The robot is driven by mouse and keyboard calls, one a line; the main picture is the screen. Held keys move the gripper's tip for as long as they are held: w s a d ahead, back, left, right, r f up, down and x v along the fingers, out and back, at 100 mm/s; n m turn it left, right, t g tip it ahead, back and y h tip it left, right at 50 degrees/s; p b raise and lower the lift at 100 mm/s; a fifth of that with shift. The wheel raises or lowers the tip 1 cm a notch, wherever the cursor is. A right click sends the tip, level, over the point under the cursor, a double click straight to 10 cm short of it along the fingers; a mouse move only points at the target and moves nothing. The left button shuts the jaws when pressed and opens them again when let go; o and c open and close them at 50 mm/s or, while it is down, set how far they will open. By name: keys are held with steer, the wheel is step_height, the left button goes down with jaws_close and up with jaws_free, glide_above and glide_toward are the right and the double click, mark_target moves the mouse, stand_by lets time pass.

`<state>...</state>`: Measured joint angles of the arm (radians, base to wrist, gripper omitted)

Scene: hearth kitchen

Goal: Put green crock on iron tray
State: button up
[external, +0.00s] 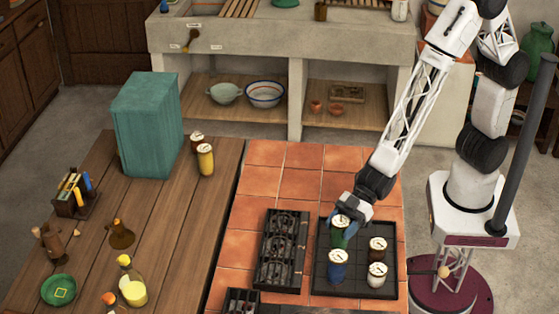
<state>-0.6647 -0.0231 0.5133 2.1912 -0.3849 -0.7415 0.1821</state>
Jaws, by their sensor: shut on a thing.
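The green crock (338,239) has a pale lid and is upright at the back left of the dark iron tray (387,229). My gripper (342,228) reaches down from the upper right and is shut on the green crock. The gripper hides part of the crock. I cannot tell whether the crock's base touches the tray. The tray lies flat on the terracotta tiles.
On the tray, a blue crock (338,268) stands just in front of the green one, with a brown crock (377,250) and a white crock (377,275) to the right. A black grate (283,250) lies left of the tray. Yellow crock (205,160) stands on the wooden table.

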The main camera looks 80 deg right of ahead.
mark_target(339, 235)
steer(key=shift+f, duration=1.75)
steer(key=o, duration=1.1)
steer(key=shift+f, duration=0.15)
steer(key=shift+o, duration=0.2)
steer(key=shift+r, duration=0.2)
steer(key=shift+s+d+r, duration=0.25)
steer(key=shift+s+d, duration=0.1)
steer(key=shift+d, duration=0.1)
steer(key=v, duration=1)
steer(key=shift+s+d, duration=0.15)
steer(key=shift+d, duration=0.15)
steer(key=shift+r, duration=0.15)
